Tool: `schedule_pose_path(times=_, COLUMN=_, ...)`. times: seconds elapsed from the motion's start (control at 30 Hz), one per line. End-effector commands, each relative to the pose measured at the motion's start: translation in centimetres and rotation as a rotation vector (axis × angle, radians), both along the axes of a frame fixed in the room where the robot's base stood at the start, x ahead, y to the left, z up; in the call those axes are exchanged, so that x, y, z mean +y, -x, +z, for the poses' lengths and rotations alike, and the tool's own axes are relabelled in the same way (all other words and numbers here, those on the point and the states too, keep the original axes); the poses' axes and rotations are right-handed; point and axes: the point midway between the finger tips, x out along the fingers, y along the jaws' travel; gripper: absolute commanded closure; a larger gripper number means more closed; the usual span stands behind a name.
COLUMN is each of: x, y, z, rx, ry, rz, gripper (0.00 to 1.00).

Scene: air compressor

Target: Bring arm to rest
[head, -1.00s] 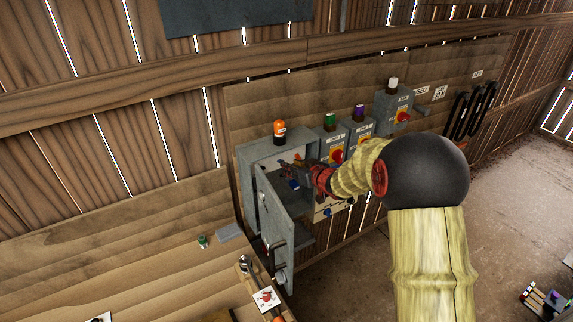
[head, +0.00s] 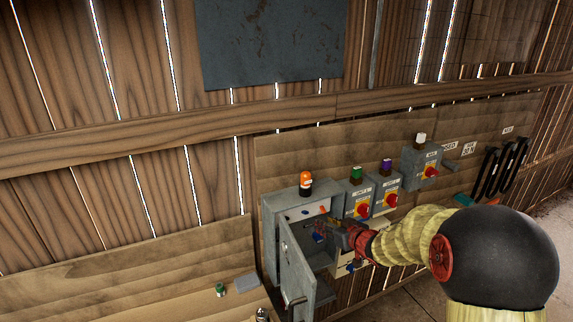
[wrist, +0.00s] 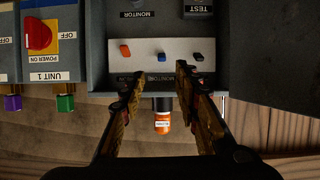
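My gripper (wrist: 156,82) is open in the wrist view, its two fingers apart with nothing between the tips. It points into the open grey control box (head: 268,222), in front of a pale panel (wrist: 205,48) with small red, blue and black switches. In the head view my gripper (head: 322,228) is at the box opening, partly hidden by the box door and my wrist. My arm (head: 495,255) reaches in from the right.
The box door (head: 298,265) hangs open toward me, left of my gripper. An orange lamp (head: 305,183) stands on the box. Grey switch boxes (head: 385,196) with red knobs are close on the right. A ledge (head: 195,270) lies at lower left.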

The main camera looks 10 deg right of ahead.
Motion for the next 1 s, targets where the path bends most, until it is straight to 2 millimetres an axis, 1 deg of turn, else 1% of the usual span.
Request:
schedule_pose_path(times=0.07, x=-1.3, y=0.3, z=-1.3, rx=0.038, ry=0.054, rz=-0.028, gripper=0.68)
schedule_pose_path(times=0.1, x=-2.3, y=0.6, z=-2.4, rx=0.073, ry=0.084, rz=-0.057, gripper=0.68)
schedule_pose_path(times=0.17, x=-4.2, y=2.0, z=-4.8, rx=0.152, ry=0.135, rz=-0.114, gripper=0.68)
schedule_pose_path(times=0.2, x=-5.6, y=3.4, z=-6.4, rx=0.218, ry=0.169, rz=-0.158, gripper=0.68)
schedule_pose_path(times=0.27, x=-7.6, y=5.9, z=-7.6, rx=0.309, ry=0.215, rz=-0.226, gripper=0.68)
schedule_pose_path(times=0.3, x=-8.7, y=7.7, z=-7.9, rx=0.366, ry=0.242, rz=-0.267, gripper=0.68)
schedule_pose_path(times=0.37, x=-9.8, y=10.8, z=-8.2, rx=0.452, ry=0.272, rz=-0.322, gripper=0.68)
schedule_pose_path(times=0.4, x=-10.1, y=13.1, z=-8.2, rx=0.507, ry=0.287, rz=-0.354, gripper=0.68)
schedule_pose_path(times=0.47, x=-10.2, y=16.7, z=-8.0, rx=0.587, ry=0.298, rz=-0.393, gripper=0.68)
schedule_pose_path(times=0.5, x=-9.9, y=19.2, z=-7.7, rx=0.638, ry=0.299, rz=-0.414, gripper=0.68)
schedule_pose_path(times=0.57, x=-9.1, y=23.0, z=-7.4, rx=0.710, ry=0.293, rz=-0.434, gripper=0.68)
schedule_pose_path(times=0.6, x=-8.3, y=25.3, z=-7.1, rx=0.751, ry=0.282, rz=-0.440, gripper=0.68)
schedule_pose_path(times=0.67, x=-7.0, y=28.6, z=-6.8, rx=0.803, ry=0.262, rz=-0.443, gripper=0.68)
schedule_pose_path(times=0.7, x=-6.1, y=30.7, z=-6.6, rx=0.831, ry=0.247, rz=-0.441, gripper=0.68)
schedule_pose_path(times=0.77, x=-4.5, y=33.6, z=-6.3, rx=0.864, ry=0.220, rz=-0.432, gripper=0.68)
schedule_pose_path(times=0.8, x=-3.5, y=35.3, z=-6.2, rx=0.878, ry=0.202, rz=-0.423, gripper=0.68)
schedule_pose_path(times=0.9, x=-1.0, y=39.2, z=-5.9, rx=0.891, ry=0.154, rz=-0.396, gripper=0.68)
schedule_pose_path(times=1.0, x=1.1, y=41.9, z=-5.7, rx=0.860, ry=0.107, rz=-0.371, gripper=0.68)
